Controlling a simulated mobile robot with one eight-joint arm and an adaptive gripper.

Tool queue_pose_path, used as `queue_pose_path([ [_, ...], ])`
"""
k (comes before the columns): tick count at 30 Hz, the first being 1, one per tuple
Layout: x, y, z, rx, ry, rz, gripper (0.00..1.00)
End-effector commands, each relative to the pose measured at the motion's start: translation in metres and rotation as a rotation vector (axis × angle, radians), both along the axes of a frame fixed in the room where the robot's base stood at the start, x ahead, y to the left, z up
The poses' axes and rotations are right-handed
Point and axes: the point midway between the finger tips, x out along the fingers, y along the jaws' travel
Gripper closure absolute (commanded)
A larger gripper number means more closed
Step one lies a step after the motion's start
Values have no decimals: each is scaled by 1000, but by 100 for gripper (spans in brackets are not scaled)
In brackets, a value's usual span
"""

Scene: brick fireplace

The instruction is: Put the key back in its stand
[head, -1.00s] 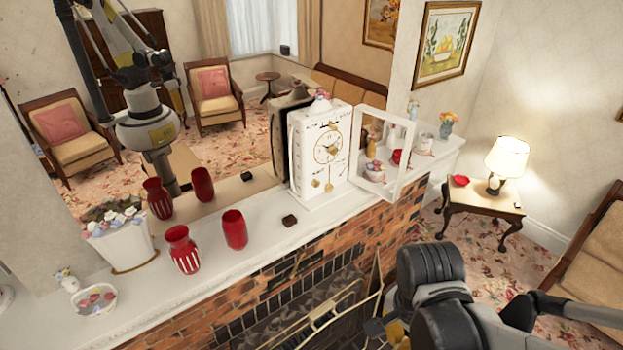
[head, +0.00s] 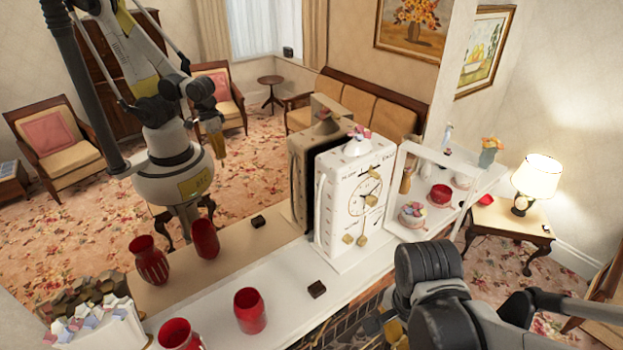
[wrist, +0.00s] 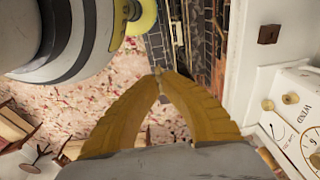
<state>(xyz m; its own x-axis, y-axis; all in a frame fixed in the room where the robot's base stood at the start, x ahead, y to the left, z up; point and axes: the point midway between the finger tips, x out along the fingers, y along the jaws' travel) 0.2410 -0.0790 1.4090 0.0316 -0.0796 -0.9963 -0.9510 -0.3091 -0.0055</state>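The white clock (head: 336,244) stands on the mantel with its glass door (head: 410,236) swung open to the right. A gold knob-like piece (head: 347,239), perhaps the key, sits low on its face; it also shows in the wrist view (wrist: 267,104). A small dark brown block (head: 317,289), likely the key stand, lies on the mantel left of the clock; the wrist view shows it too (wrist: 268,34). My gripper (wrist: 160,75) has its yellow fingertips together, with no key visible between them. It is in front of the mantel, apart from clock and block.
Red vases (head: 250,311) and a white planter (head: 97,332) stand on the mantel left of the block. A cake-like ornament (head: 413,214) and red pot (head: 441,194) are behind the open door. The mirror (head: 260,190) backs the mantel. A lamp table (head: 503,228) is at right.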

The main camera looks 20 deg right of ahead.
Motion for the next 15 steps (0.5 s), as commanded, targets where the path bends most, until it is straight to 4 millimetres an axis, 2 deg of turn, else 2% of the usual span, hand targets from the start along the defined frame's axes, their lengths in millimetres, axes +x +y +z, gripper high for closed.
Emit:
queue_pose_path([
  [5,14,4,-1,0,0,3,100],
  [15,56,18,-2,0,-1,3,100],
])
